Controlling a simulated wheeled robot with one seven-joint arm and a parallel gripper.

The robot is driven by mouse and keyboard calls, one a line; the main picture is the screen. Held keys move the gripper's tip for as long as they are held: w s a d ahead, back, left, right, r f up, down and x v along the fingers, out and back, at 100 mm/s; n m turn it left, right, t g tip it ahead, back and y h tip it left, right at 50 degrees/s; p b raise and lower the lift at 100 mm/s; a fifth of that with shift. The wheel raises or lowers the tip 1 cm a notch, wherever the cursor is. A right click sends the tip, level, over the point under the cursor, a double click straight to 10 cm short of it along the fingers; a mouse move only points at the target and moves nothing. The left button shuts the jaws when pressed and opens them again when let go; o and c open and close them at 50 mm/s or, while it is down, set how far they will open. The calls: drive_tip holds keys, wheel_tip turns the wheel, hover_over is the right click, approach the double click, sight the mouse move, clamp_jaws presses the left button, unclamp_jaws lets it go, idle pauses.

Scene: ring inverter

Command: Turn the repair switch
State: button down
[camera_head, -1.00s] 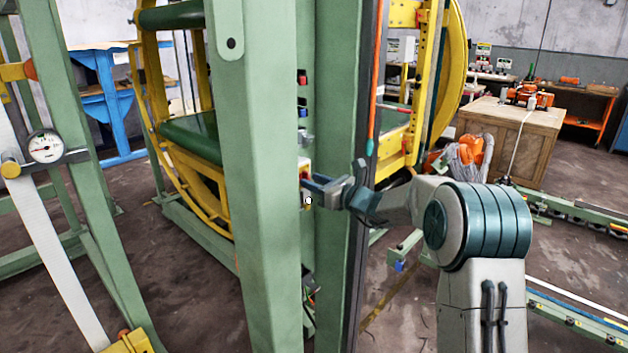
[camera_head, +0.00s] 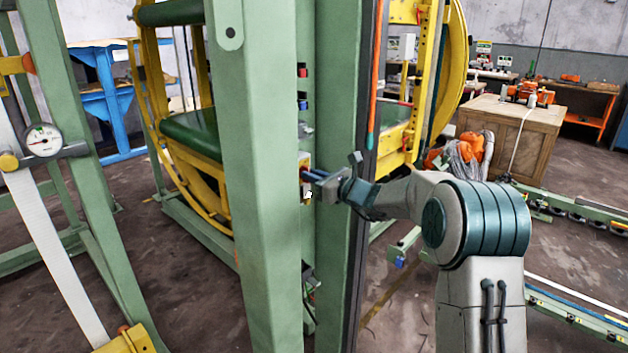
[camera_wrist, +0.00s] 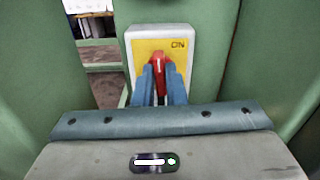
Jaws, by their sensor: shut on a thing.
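The repair switch shows in the wrist view as a light grey box with a yellow face (camera_wrist: 180,50), the letters "ON" at its upper right, and a red knob (camera_wrist: 157,61) with a white mark. The mark points about straight up. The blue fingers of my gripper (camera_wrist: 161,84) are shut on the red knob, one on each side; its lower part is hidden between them. In the head view my gripper (camera_head: 310,174) reaches left between the green posts to the switch, which is mostly hidden behind the front post.
A green post (camera_head: 260,180) stands left of my gripper, and another green post (camera_head: 340,90) rises behind it. Red and blue buttons (camera_head: 302,72) sit above. An orange rod (camera_head: 375,80) hangs near the arm. A wooden crate (camera_head: 505,135) stands at the back right.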

drive_tip(key=shift+s+a+f+n+b, duration=0.1)
drive_tip(key=shift+f+n+b, duration=0.05)
drive_tip(key=shift+n+b, duration=3.25)
drive_tip(key=shift+s+a+f+n+b, duration=0.15)
drive_tip(key=shift+n+b, duration=2.2)
drive_tip(key=shift+b, duration=2.2)
drive_tip(key=shift+w+d+f+n+b, duration=0.1)
drive_tip(key=shift+f+n+b, duration=0.05)
drive_tip(key=shift+n+b, duration=3.25)
drive_tip(key=shift+s+m+b, duration=0.1)
drive_tip(key=shift+m+b, duration=0.35)
drive_tip(key=shift+b, duration=0.15)
drive_tip(key=c, duration=1.5)
unclamp_jaws()
drive_tip(key=shift+r, duration=0.1)
